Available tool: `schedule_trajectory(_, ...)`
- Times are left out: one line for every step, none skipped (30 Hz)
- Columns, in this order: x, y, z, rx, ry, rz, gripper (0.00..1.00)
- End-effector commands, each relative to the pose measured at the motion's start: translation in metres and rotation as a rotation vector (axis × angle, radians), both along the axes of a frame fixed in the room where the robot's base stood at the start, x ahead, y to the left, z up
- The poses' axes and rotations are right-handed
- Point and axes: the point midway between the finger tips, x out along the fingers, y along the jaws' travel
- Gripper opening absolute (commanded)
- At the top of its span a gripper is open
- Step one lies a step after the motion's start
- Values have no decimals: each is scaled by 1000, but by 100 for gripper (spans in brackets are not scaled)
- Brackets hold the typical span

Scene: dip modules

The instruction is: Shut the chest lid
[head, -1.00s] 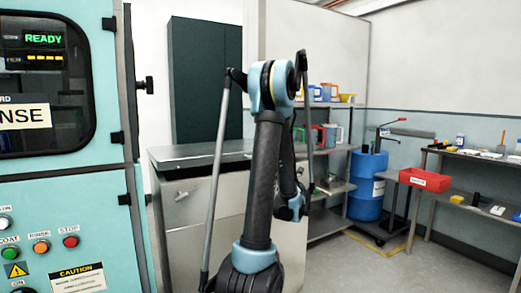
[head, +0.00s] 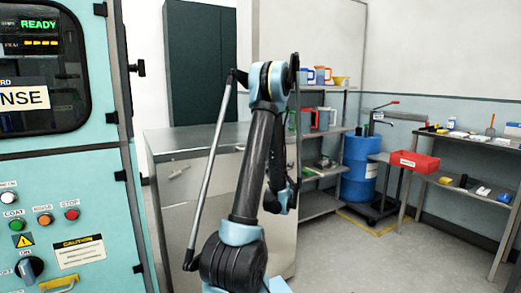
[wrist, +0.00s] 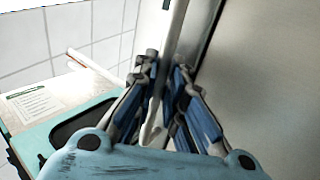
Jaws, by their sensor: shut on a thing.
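A steel chest-like cabinet (head: 190,200) with a flat grey top stands behind my arm in the head view, partly hidden by it. I cannot tell from this view which part is its lid. My gripper (wrist: 166,75) shows in the wrist view with its blue-padded fingers closed on a pale narrow bar (wrist: 172,35). The bar runs from the top edge down between the fingers. A broad grey panel (wrist: 265,80) fills the right side, close beside the bar; whether they are joined is unclear. In the head view my gripper is hidden behind my arm.
A teal machine (head: 75,180) with buttons stands close on the left. A dark cabinet (head: 200,65) stands behind. Shelves (head: 318,205), a blue barrel (head: 357,175) and a bench with a red bin (head: 415,162) are at right. Floor at front right is clear.

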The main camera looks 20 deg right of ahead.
Motion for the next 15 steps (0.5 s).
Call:
schedule_trajectory(3, 1, -4, -4, 10, -1, 0)
schedule_trajectory(4, 1, -4, -4, 11, -1, 0)
schedule_trajectory(5, 1, -5, -5, 12, 0, 0)
schedule_trajectory(6, 1, -5, -5, 13, 0, 0)
schedule_trajectory(6, 1, -6, -5, 14, 0, 0)
schedule_trajectory(7, 1, -7, -5, 15, 0, 0)
schedule_trajectory(8, 1, -7, -5, 16, 0, 0)
schedule_trajectory(9, 1, -8, -5, 16, 0, 0)
schedule_trajectory(10, 1, -9, -6, 18, 1, 17)
schedule_trajectory(11, 1, -9, -6, 18, 1, 19)
schedule_trajectory(12, 1, -10, -6, 19, 1, 19)
schedule_trajectory(12, 1, -10, -6, 18, 1, 19)
schedule_trajectory(11, 0, -9, -6, 18, 1, 19)
schedule_trajectory(11, 0, -9, -6, 17, 1, 19)
schedule_trajectory(9, 0, -7, -5, 15, 1, 19)
